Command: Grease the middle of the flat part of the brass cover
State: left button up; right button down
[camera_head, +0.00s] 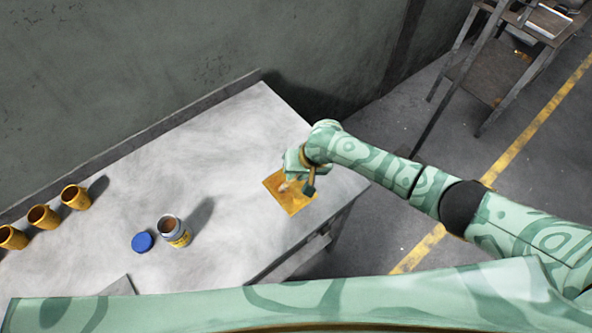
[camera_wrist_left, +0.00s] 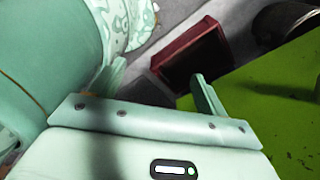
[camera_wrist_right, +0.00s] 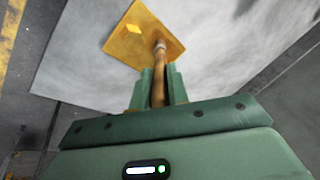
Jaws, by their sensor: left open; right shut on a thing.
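The brass cover (camera_head: 297,207) is a square yellow plate lying flat near the right end of the grey table; it also shows in the right wrist view (camera_wrist_right: 128,45). A small brighter square patch shows on it there. My right gripper (camera_head: 306,186) is over the cover, shut on a brush (camera_wrist_right: 158,85) with a wooden handle. The brush's pale tip points down at the cover, right of its centre in the right wrist view; I cannot tell whether it touches. No grease is clearly visible on the cover. My left gripper (camera_wrist_left: 160,90) is open and empty, away from the table.
An open grease can (camera_head: 178,236) with a dark brown filling stands on the table (camera_head: 215,150), beside a blue lid (camera_head: 142,242). Several brass cups (camera_head: 75,197) stand along the left. A red box (camera_wrist_left: 190,55) and a green surface (camera_wrist_left: 275,115) lie beyond my left gripper.

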jog(key=shift+s+d+p, duration=0.1)
jog(key=shift+p, duration=0.45)
jog(key=shift+r, duration=0.1)
notch_tip(320, 180, up, 3)
jog(key=p, duration=0.4)
jog(key=shift+r, duration=0.1)
jog(key=shift+f, duration=0.2)
